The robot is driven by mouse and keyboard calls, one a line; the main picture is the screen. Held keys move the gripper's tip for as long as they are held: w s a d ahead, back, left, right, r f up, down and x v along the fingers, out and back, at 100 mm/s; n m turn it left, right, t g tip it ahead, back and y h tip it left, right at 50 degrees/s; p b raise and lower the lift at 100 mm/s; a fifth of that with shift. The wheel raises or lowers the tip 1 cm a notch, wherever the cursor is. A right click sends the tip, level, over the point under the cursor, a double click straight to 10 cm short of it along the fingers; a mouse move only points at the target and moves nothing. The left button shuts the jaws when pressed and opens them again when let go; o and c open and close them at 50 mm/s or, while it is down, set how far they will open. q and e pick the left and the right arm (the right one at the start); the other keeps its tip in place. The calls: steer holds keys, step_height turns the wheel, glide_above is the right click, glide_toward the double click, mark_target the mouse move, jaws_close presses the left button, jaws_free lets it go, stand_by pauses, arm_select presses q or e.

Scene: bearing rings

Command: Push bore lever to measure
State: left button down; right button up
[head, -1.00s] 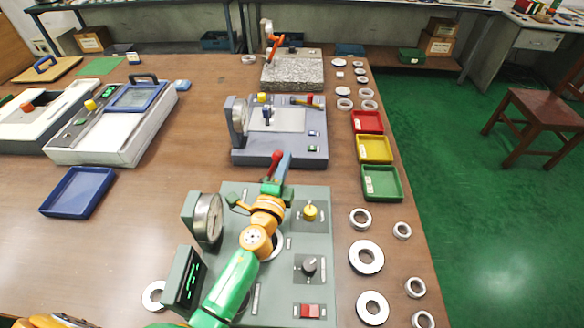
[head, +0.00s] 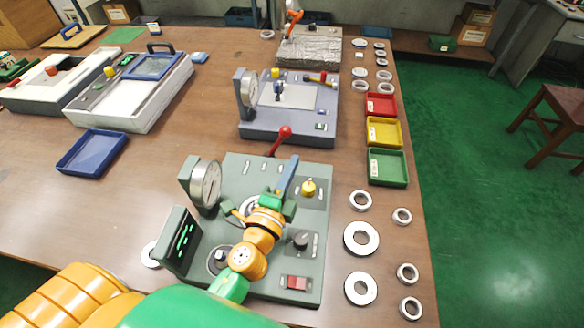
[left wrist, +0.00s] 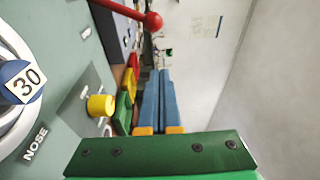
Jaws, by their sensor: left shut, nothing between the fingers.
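The grey-green gauge fixture (head: 318,215) stands at the front of the table. Its red-ball lever (head: 285,131) rises at the fixture's far edge; the red ball also shows at the top of the left wrist view (left wrist: 153,20). My left gripper (head: 291,161) is over the fixture, with blue fingers closed together and nothing between them. The fingertips are just to the near right of the lever, apparently apart from it. The wrist view shows the fingers (left wrist: 160,74) below the ball. My right gripper is not in view.
The fixture carries a dial gauge (head: 206,184), a display (head: 181,240), a yellow knob (head: 308,188), a black knob (head: 301,240) and a red switch (head: 296,283). A second gauge device (head: 290,130) stands behind. Trays and several loose rings line the right side.

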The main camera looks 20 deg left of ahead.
arm_select(q)
steer(key=shift+a, duration=0.2)
steer(key=d+f+b, duration=0.1)
steer(key=b, duration=0.3)
steer(key=shift+w+f+m, duration=0.1)
steer(key=shift+f+m, duration=0.15)
steer(key=shift+m, duration=0.15)
steer(key=shift+d, duration=0.25)
steer(key=shift+r+m, duration=0.15)
steer(key=shift+m, duration=0.15)
